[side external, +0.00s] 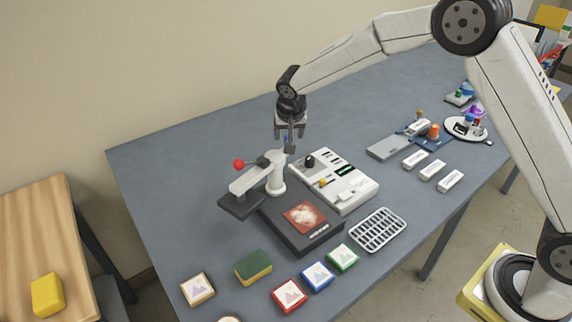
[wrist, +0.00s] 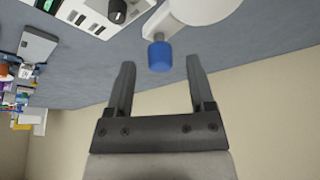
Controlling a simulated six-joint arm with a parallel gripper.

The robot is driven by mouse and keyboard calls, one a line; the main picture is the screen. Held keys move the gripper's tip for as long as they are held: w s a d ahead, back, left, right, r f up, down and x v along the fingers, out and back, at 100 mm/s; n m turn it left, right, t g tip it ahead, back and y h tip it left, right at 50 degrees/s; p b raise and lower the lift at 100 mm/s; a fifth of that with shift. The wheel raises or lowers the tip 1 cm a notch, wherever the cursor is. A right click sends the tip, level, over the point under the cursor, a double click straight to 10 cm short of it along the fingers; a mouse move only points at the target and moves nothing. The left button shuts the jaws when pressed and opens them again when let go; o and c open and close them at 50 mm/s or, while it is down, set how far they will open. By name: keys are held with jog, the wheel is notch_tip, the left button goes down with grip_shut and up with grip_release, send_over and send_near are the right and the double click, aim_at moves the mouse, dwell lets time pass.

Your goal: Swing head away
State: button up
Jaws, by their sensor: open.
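The press stands on the grey-blue table. Its white head arm (side external: 255,178) reaches left from a white post (side external: 276,178) and carries a dark plate (side external: 240,207) beside the black base (side external: 318,240), not over it. A red ball knob (side external: 239,164) sticks out by the head. A reddish print (side external: 305,216) lies on the base. My gripper (side external: 291,146) is open and empty behind the post. In the wrist view a blue knob (wrist: 160,56) on a white stub appears between the open fingertips (wrist: 159,66); I cannot tell whether they touch it.
A white control box (side external: 338,185) with knobs stands right of the post. A wire rack (side external: 378,230), several framed tiles (side external: 318,276) and a green-yellow sponge (side external: 253,267) lie in front. White labelled blocks (side external: 432,170) lie to the right. The table behind the press is clear.

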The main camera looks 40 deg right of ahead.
jog(key=v, duration=0.7)
jog(key=shift+s+r, duration=0.1)
jog(key=shift+s, duration=0.05)
dwell(0.3)
jog(key=s+d+f+n, duration=0.1)
jog(key=s+f+n, duration=0.1)
jog(key=s, duration=0.7)
jog(key=s+d+f+n+y, duration=0.1)
jog(key=s+d+f+n, duration=0.1)
jog(key=s, duration=0.6)
jog(key=s+d+f+n+g+y, duration=0.1)
jog(key=s+d+f+n, duration=0.1)
jog(key=s, duration=0.7)
jog(key=shift+s+f, duration=0.35)
jog(key=shift+f, duration=0.1)
